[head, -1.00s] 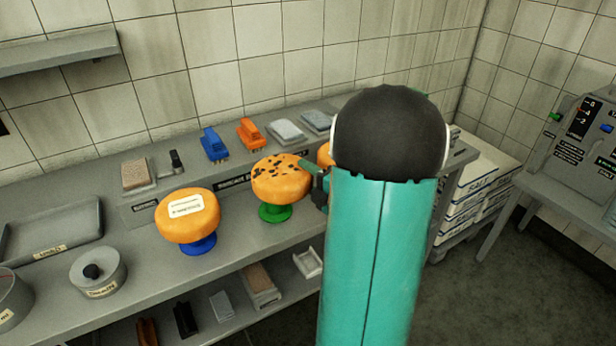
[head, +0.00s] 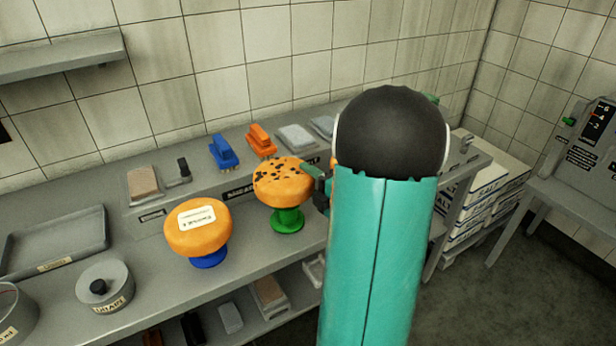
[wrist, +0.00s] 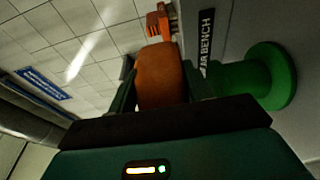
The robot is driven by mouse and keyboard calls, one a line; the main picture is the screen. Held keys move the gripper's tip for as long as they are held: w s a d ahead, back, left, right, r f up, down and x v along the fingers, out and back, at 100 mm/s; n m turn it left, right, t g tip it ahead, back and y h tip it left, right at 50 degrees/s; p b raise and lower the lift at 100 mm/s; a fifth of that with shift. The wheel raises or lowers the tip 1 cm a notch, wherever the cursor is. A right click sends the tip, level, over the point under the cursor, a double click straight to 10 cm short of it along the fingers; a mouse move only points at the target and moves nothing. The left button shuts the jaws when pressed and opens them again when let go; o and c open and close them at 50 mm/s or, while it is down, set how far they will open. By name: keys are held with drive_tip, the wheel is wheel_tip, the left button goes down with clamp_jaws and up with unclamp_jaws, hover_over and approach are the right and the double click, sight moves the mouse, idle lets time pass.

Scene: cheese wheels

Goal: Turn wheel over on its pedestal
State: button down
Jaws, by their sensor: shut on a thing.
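An orange cheese wheel with dark spots on its top (head: 283,181) is at the green pedestal (head: 288,220). In the wrist view the wheel (wrist: 160,76) is between both fingers of my gripper (wrist: 161,84), which is shut on it. The green pedestal (wrist: 268,76) shows to the right there, its stem toward the wheel. The wheel seems slightly raised off the pedestal, but a finger hides the gap. In the head view my gripper (head: 316,184) holds the wheel from its right side, partly hidden by my arm.
Another orange wheel with a white label (head: 198,226) sits on a blue pedestal (head: 210,260) to the left. Blue (head: 223,152) and orange (head: 261,140) brushes stand behind.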

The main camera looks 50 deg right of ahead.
drive_tip(key=shift+s+d+f, duration=0.1)
drive_tip(key=shift+d+f, duration=0.05)
drive_tip(key=shift+f, duration=1.55)
drive_tip(key=shift+f, duration=0.35)
drive_tip(key=c, duration=0.7)
unclamp_jaws()
drive_tip(key=shift+c, duration=0.2)
drive_tip(key=shift+o, duration=0.9)
drive_tip(key=shift+f, duration=0.15)
